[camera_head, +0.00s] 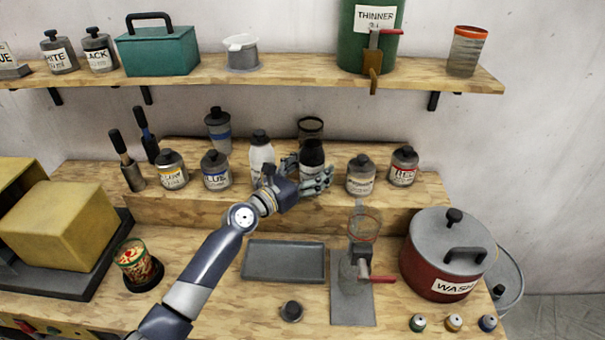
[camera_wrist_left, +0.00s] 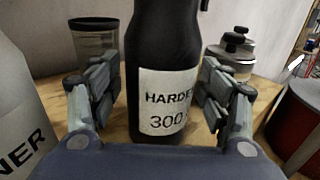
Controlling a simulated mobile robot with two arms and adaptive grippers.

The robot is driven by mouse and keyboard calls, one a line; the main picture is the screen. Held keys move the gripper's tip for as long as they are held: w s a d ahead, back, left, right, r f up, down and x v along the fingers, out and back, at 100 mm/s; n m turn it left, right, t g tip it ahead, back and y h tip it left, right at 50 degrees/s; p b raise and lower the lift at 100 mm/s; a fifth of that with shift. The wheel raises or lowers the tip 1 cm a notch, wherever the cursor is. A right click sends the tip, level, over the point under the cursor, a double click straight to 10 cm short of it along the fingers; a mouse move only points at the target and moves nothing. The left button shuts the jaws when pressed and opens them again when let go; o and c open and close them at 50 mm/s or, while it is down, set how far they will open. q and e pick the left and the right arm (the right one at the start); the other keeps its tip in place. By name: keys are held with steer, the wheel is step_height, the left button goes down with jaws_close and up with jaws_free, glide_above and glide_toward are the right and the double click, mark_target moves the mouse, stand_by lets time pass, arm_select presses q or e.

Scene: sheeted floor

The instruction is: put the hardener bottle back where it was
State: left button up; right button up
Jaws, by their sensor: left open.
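The hardener bottle (camera_head: 312,160) is dark with a white label and stands upright on the raised wooden step (camera_head: 240,207). In the left wrist view the bottle (camera_wrist_left: 163,75) is in the middle, its label reading "HARDE" and "300". My left gripper (camera_head: 308,184) is open at the bottle, with one finger on each side of it. In the wrist view its fingers (camera_wrist_left: 160,98) show a gap to the bottle on both sides. The bottle's base is partly hidden by the gripper. My right gripper is in neither view.
A white bottle (camera_head: 261,154) stands close on the left, and a clear cup (camera_head: 310,128) stands behind. A small labelled jar (camera_head: 360,175) is on the right. A grey tray (camera_head: 284,261) and a tap stand (camera_head: 352,290) occupy the lower bench in front.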

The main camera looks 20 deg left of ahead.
arm_select(q)
steer(key=b+v, duration=0.1)
steer(key=v, duration=1.1)
